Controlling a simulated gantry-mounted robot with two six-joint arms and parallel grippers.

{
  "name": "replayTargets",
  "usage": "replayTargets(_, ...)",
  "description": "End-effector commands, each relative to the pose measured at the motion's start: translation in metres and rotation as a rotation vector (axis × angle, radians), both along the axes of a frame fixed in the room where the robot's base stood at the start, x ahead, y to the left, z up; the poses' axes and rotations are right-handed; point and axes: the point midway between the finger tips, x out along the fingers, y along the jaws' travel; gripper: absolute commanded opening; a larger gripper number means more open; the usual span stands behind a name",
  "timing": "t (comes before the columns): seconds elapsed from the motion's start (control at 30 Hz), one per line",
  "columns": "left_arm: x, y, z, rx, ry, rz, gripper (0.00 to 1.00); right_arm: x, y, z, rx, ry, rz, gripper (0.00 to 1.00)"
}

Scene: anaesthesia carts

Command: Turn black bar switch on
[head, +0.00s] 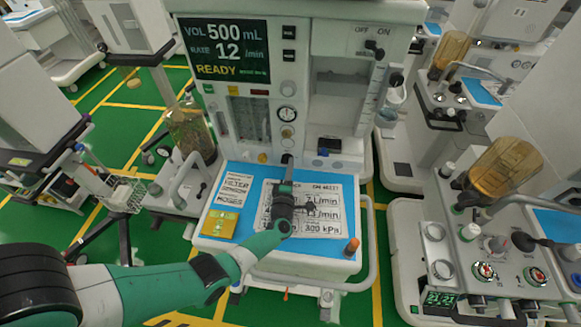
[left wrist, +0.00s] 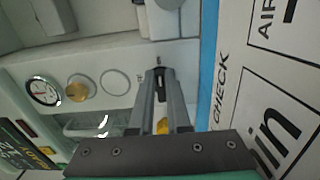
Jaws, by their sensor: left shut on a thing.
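The black bar switch (left wrist: 161,88) is a small dark piece low on the cart's pale front panel, in line with a gauge and a brass knob. In the left wrist view it sits between the fingertips of my left gripper (left wrist: 160,76), which is shut on it. In the head view my left gripper (head: 287,160) reaches the panel just above the blue worktop. There its fingers hide the switch, and I cannot tell how the bar is turned. My right gripper is in neither view.
The gauge (head: 287,115) and brass knob (head: 287,131) are right above the gripper. A printed sheet (head: 325,195) and yellow pad (head: 219,224) lie on the worktop (head: 233,173). An orange-topped knob (head: 352,247) stands at the front right. Another cart (head: 424,282) stands close on the right.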

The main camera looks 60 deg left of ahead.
Motion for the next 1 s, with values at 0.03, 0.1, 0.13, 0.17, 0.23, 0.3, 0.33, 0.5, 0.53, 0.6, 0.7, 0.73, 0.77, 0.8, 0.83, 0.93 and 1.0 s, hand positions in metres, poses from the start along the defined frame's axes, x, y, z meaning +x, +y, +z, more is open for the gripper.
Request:
replayTargets(0.03,0.000,0.000,0.000,0.002,0.001,0.000,0.19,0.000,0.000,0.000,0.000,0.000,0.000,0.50)
replayTargets(0.1,0.000,0.000,0.000,0.001,0.000,0.000,0.31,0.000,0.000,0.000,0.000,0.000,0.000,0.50)
replayTargets(0.13,0.000,0.000,0.000,0.001,0.001,0.000,0.37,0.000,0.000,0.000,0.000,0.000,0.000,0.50)
replayTargets(0.17,0.000,0.000,0.000,0.001,0.001,0.000,0.42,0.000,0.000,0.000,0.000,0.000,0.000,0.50)
replayTargets(0.23,0.000,0.000,0.000,0.000,0.000,0.000,0.45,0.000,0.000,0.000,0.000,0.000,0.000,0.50)
replayTargets(0.3,0.000,0.000,0.000,0.000,0.000,0.000,0.45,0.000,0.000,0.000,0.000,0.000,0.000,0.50)
replayTargets(0.33,0.000,0.000,0.000,0.000,0.000,0.000,0.45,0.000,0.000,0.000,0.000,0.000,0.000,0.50)
replayTargets(0.5,-0.001,-0.002,0.000,0.000,0.000,-0.001,0.45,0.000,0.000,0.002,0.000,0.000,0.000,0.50)
replayTargets(0.53,-0.002,-0.004,0.001,-0.001,0.001,-0.001,0.45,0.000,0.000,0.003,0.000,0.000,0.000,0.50)
replayTargets(0.6,-0.007,-0.011,0.002,-0.001,0.002,-0.002,0.45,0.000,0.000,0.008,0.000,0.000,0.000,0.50)
replayTargets(0.7,-0.019,-0.027,0.004,-0.001,0.002,-0.003,0.45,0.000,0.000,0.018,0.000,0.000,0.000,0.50)
replayTargets(0.73,-0.023,-0.033,0.003,-0.002,0.003,-0.005,0.45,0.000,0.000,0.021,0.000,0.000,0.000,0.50)
replayTargets(0.77,-0.027,-0.039,0.003,-0.001,0.002,-0.005,0.45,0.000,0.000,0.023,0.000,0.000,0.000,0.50)
replayTargets(0.8,-0.033,-0.047,0.004,-0.001,0.002,-0.005,0.45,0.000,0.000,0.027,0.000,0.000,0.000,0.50)
replayTargets(0.83,-0.038,-0.053,0.003,-0.002,0.003,-0.005,0.45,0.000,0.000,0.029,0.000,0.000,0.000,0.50)
replayTargets(0.93,-0.050,-0.072,0.003,-0.001,0.003,-0.005,0.45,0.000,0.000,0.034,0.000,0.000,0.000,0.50)
replayTargets(1.0,-0.057,-0.082,0.002,0.000,0.001,-0.005,0.45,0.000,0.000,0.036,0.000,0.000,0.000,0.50)
